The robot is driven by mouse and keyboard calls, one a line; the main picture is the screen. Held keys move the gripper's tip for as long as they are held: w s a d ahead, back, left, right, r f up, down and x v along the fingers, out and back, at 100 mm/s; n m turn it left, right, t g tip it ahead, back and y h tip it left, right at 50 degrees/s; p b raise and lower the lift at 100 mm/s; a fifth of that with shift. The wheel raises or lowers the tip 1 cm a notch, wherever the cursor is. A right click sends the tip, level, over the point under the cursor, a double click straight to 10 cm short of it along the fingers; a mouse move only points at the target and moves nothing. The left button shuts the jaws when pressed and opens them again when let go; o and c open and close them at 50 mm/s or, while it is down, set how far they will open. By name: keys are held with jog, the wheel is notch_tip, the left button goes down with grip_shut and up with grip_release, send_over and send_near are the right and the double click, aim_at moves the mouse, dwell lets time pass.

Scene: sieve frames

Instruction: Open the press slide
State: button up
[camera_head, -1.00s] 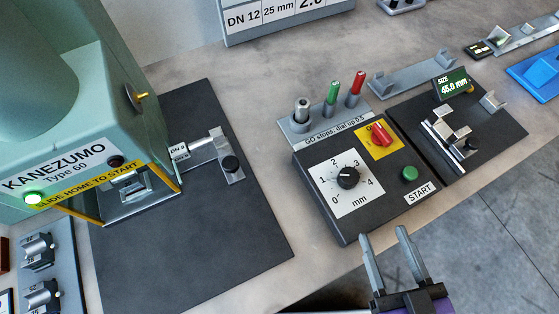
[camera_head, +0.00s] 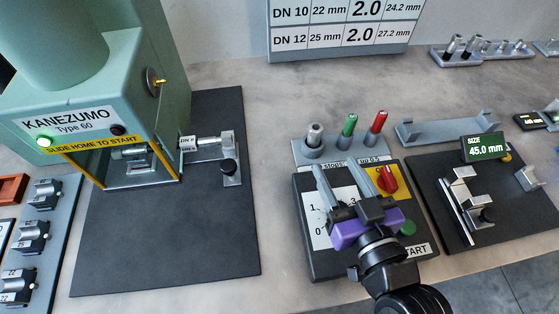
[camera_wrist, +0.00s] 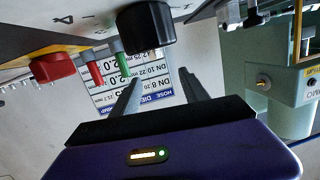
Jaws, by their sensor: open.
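The green press (camera_head: 75,105) stands at the left, with its sign "SLIDE HOME TO START" above the opening. A metal block (camera_head: 132,153) shows inside the yellow-edged opening. I cannot tell which of these parts is the slide. My gripper (camera_head: 343,168) is open and empty, above the control box and well right of the press. In the wrist view the fingers (camera_wrist: 158,78) are apart, with the press (camera_wrist: 292,85) at right.
The control box (camera_head: 300,255) lies under my gripper, with a red switch (camera_head: 387,180) and a partly hidden dial; the black dial knob (camera_wrist: 147,30) looms close in the wrist view. Upright pins stand behind it. A gauge fixture (camera_head: 462,195) is at right. The dark mat (camera_head: 165,250) before the press is clear.

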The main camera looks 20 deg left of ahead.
jog(key=s+a+f+n+g+y, duration=0.15)
jog(key=a+n+g, duration=0.3)
jog(key=a, duration=0.45)
jog(key=n+g+y, duration=0.2)
jog(key=n+g, duration=0.2)
jog(key=g, duration=0.1)
send_near(230, 167)
jog(key=a, duration=0.1)
jog(key=shift+p+x, duration=0.3)
jog(key=shift+x, duration=3.85)
jog(key=shift+w+d+f, duration=0.15)
grip_shut()
jog(key=shift+h, duration=0.25)
